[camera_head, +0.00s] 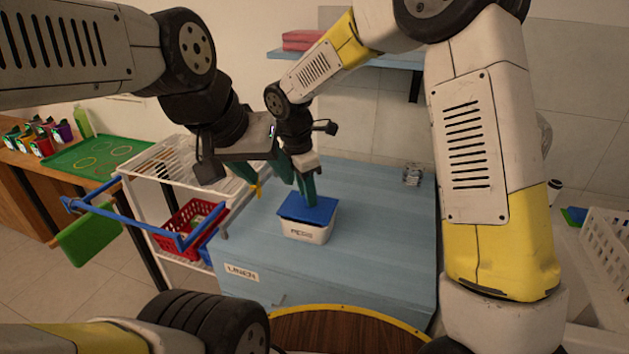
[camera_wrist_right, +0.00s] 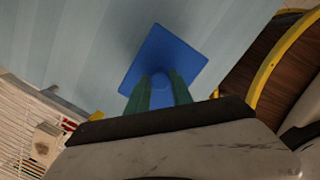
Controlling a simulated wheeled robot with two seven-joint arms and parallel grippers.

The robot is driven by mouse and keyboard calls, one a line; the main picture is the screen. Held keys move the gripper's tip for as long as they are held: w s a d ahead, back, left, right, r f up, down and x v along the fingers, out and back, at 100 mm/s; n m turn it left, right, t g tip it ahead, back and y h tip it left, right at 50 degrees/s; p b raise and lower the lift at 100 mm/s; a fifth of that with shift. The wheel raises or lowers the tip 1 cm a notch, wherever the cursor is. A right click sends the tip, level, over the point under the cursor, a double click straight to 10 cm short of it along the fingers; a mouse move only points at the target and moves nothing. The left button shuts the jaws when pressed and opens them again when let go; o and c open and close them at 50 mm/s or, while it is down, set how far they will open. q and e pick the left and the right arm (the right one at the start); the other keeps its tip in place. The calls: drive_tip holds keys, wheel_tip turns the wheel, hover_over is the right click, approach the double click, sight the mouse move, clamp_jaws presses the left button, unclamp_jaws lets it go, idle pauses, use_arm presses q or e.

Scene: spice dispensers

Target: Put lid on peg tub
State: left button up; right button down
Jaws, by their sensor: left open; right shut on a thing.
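The white peg tub (camera_head: 305,233), with dark lettering on its front, stands upright on the blue cabinet top in the head view. The square blue lid (camera_head: 300,211) covers the tub's opening from above. I cannot tell whether it is fully seated or just above the rim. My right gripper (camera_head: 309,196) points down with its green fingers shut on the lid's middle. In the right wrist view the fingers grip a round blue knob on the lid (camera_wrist_right: 165,57), and the tub is hidden beneath it. My left gripper (camera_head: 264,178) is open and empty, higher and to the left of the tub.
The blue cabinet (camera_head: 385,235) has free room around the tub. A small patterned item (camera_head: 412,174) stands at its back right. To the left are a white rack with a red basket (camera_head: 180,226) and a blue rail (camera_head: 135,220). A round wooden top (camera_head: 340,330) is in front.

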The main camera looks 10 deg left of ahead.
sight(303, 197)
drive_tip(key=shift+f, duration=0.4)
idle(0.5)
drive_tip(key=c, duration=1)
unclamp_jaws()
drive_tip(key=shift+c, duration=0.2)
drive_tip(key=r, duration=0.5)
drive_tip(key=a+r, duration=0.1)
drive_tip(key=r, duration=0.1)
drive_tip(key=shift+s+r, duration=0.3)
drive_tip(key=shift+r, duration=0.05)
